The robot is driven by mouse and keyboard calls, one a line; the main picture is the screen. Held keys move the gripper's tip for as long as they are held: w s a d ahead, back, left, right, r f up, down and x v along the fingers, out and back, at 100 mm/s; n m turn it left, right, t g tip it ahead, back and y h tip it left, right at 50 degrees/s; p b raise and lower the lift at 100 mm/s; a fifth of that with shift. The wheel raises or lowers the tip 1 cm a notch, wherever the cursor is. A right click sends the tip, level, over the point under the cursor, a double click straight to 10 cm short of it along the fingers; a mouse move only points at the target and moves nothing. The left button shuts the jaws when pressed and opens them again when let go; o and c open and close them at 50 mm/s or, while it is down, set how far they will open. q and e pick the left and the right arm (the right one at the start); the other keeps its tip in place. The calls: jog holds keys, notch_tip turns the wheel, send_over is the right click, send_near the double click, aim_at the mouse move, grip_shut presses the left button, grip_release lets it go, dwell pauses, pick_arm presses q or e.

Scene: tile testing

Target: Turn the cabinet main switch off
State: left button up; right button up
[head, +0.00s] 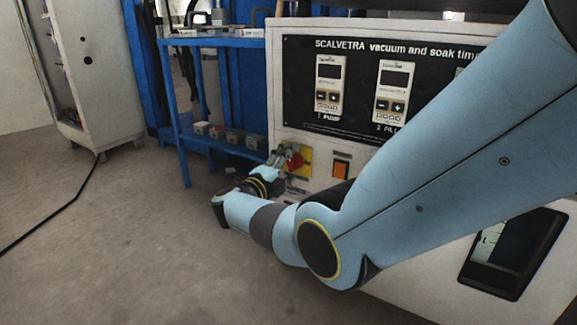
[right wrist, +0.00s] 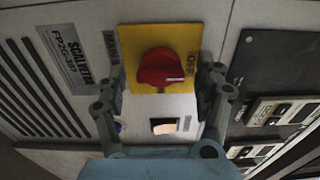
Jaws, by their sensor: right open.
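The cabinet main switch is a red rotary knob (right wrist: 158,68) on a yellow plate (right wrist: 187,35). In the right wrist view the knob's white mark lies at its right side, toward lettering on the plate that seems to read OFF. The knob also shows in the head view (head: 294,161) on the cabinet's front (head: 282,125), partly covered by my gripper. My right gripper (right wrist: 163,75) is open, with one finger on each side of the knob; gaps show between the fingers and the knob. In the head view, the gripper (head: 283,158) reaches the plate from the left. My left gripper is out of view.
An orange rocker switch (head: 341,169) is just right of the plate. A black control panel (head: 355,75) with timers is above. A blue bench (head: 180,110) with small boxes stands left of the cabinet. The floor at left is clear except for a black cable (head: 55,212).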

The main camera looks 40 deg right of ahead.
jog(key=v, duration=1.2)
jog(key=shift+f, duration=0.1)
